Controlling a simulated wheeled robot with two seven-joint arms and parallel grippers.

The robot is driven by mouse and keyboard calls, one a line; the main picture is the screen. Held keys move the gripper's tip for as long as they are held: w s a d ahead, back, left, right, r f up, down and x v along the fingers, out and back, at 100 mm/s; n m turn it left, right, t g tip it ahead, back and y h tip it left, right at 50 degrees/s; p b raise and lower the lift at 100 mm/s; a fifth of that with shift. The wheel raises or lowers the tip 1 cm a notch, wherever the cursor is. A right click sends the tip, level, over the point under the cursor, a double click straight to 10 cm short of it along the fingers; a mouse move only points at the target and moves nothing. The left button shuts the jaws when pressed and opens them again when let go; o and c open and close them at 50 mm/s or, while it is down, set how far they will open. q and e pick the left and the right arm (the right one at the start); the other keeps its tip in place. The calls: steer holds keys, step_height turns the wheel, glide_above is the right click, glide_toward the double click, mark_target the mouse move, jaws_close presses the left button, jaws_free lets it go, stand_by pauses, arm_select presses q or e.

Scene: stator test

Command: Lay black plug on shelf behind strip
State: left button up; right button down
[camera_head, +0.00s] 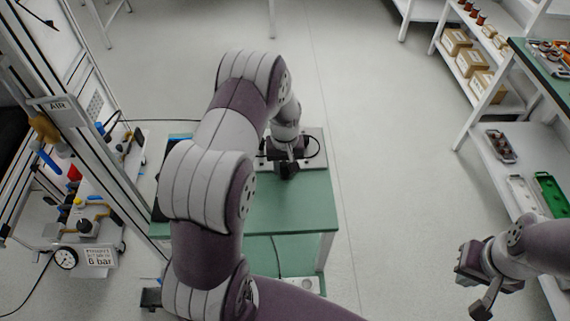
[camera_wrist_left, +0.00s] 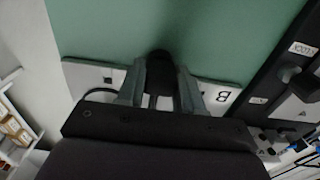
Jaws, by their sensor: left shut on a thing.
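My left gripper (camera_head: 287,170) is over the far part of the green-topped table (camera_head: 300,212), beside the pale strip (camera_head: 318,160). In the left wrist view its two fingers (camera_wrist_left: 161,88) are shut on the black plug (camera_wrist_left: 160,72), whose dark end sticks out past the fingertips over green surface. The strip (camera_wrist_left: 222,97) passes behind the fingers in that view and carries a dark marking. I cannot tell whether the plug touches anything. A black cable curves beside the strip. My right gripper (camera_head: 479,281) is at the lower right, away from the table; its jaw opening is unclear.
A metal frame with an air panel, a gauge (camera_head: 65,258) and valves stands at the left. White shelves with cardboard boxes (camera_head: 470,60) and trays (camera_head: 500,146) stand at the right. The near green tabletop looks clear. Open floor lies between table and shelves.

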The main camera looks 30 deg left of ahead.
arm_select(q)
steer(key=shift+s+f, duration=0.1)
steer(key=shift+s, duration=0.05)
steer(key=o, duration=0.9)
steer(key=shift+o, duration=0.6)
